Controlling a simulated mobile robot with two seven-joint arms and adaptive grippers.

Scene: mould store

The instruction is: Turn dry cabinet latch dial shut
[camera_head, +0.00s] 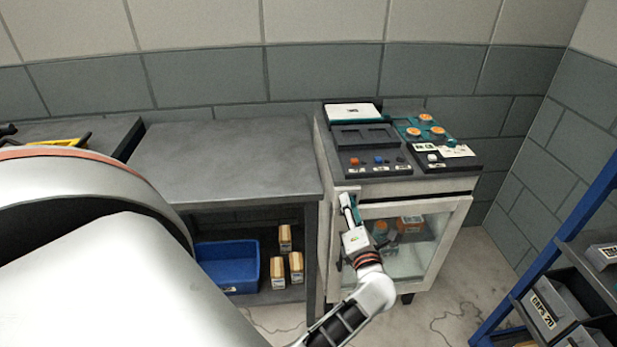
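The dry cabinet (456,222) is a pale cabinet with a glass door, standing right of the workbench. Its door looks closed. My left gripper (347,204) is at the upper left corner of the door, in front of a small light latch plate (345,190). The fingers point up and away from me at the latch. They cover the latch dial, so I cannot make out its angle. I cannot tell whether the fingers touch it or how far they are apart. My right gripper is out of view.
Control panels, a white-topped box (352,112) and orange round parts (425,118) sit on the cabinet. A grey bench (225,160) stands left, with a blue bin (226,268) and small wooden blocks (296,266) below. A blue-framed rack (545,262) stands right.

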